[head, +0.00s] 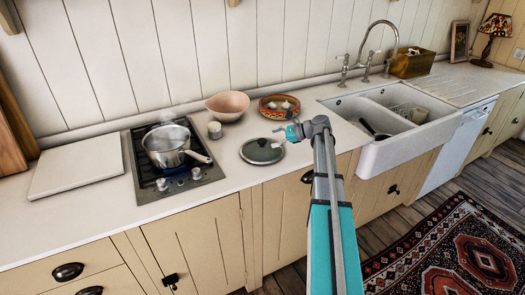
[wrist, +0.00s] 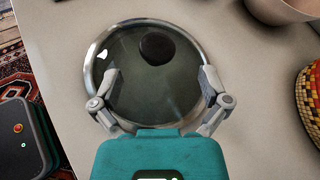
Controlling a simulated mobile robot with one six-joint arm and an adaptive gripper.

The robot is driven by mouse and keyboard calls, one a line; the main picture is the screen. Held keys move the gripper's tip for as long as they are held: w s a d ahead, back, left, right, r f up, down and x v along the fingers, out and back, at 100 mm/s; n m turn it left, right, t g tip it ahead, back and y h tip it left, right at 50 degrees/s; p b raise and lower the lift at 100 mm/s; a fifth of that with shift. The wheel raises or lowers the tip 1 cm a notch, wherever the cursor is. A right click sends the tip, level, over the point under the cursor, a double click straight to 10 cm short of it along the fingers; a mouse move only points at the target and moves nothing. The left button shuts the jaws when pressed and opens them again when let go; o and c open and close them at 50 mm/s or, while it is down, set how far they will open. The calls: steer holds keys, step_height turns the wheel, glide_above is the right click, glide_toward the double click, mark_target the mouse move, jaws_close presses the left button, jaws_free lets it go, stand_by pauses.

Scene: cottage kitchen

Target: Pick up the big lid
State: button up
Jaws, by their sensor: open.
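The big lid (head: 262,152) is a dark glass disc with a metal rim and a black knob. It lies on the pale counter between the stove and the sink. In the wrist view the lid (wrist: 130,85) fills the upper middle, and its black knob (wrist: 157,48) is beyond the fingertips. My gripper (wrist: 160,82) is open and empty above the lid, with one finger over each side of it. In the head view my gripper (head: 278,133) is at the lid's right side. The exact height above the lid cannot be told.
A steaming pot (head: 166,146) stands on the stove (head: 197,180) to the left. A pink bowl (head: 227,105), a small jar (head: 215,130) and a patterned bowl (head: 279,107) stand behind the lid. The white sink (head: 372,150) is to the right. Counter in front of the lid is clear.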

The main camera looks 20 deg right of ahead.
mark_target(265, 141)
steer(key=b+x, duration=0.1)
steer(key=x, duration=0.3)
steer(key=shift+s+a+f+b, duration=0.1)
steer(key=shift+f+b, duration=0.1)
steer(key=shift+b, duration=0.2)
steer(key=shift+w+a+f, duration=0.1)
steer(key=shift+w+a, duration=0.2)
steer(key=shift+a, duration=0.15)
jaws_close()
